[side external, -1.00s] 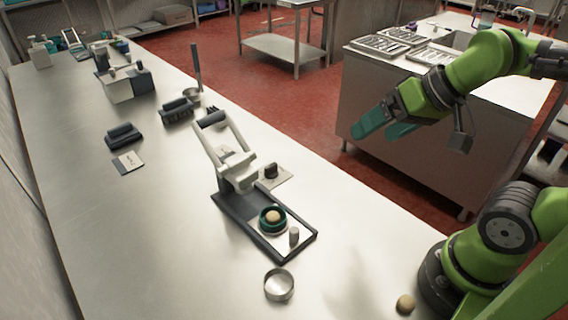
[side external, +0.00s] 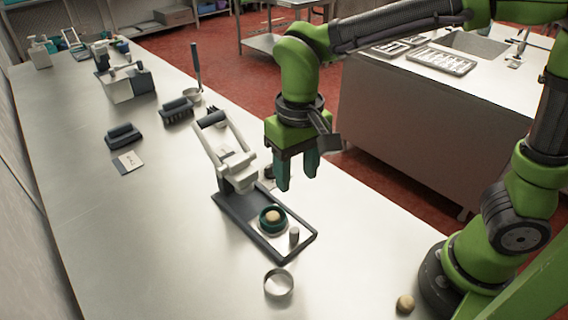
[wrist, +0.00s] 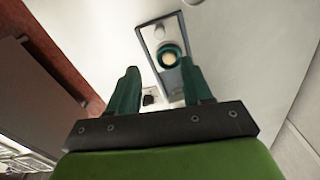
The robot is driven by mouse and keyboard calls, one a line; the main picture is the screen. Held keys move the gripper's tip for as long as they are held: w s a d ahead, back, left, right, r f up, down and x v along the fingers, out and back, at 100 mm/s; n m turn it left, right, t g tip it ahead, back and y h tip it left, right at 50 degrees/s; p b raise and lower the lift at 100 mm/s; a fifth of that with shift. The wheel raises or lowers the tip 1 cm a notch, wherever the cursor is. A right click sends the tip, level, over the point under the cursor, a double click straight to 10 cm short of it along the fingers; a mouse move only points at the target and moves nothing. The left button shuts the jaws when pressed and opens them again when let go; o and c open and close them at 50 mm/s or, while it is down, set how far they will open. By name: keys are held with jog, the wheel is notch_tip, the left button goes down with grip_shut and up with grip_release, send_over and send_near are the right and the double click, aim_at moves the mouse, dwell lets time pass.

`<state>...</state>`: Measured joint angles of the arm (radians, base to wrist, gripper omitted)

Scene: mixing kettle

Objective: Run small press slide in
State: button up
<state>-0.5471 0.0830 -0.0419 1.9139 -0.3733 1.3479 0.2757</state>
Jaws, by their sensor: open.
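The small press (side external: 236,172) stands on the steel counter, its lever handle raised. Its dark base (side external: 262,240) carries a sliding plate with a green ring holder (side external: 270,224) that has a round tan piece in it, and a small grey knob (side external: 294,236). The holder sits out in front of the press head. In the wrist view the ring holder (wrist: 169,55) shows beyond the fingertips. My gripper (side external: 296,184) is open and empty, pointing down above the counter at the right of the press. Its two teal fingers also show apart in the wrist view (wrist: 158,88).
A metal ring (side external: 279,284) lies in front of the press, and a tan ball (side external: 405,304) lies near my base. A small dark-knobbed plate (wrist: 150,97) sits beside the press, partly behind my gripper. Dark blocks (side external: 124,136) stand farther left.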

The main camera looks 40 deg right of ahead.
aim_at(294, 229)
notch_tip(294, 229, down, 17)
jog(key=shift+r, duration=0.2)
dwell(0.3)
grip_shut()
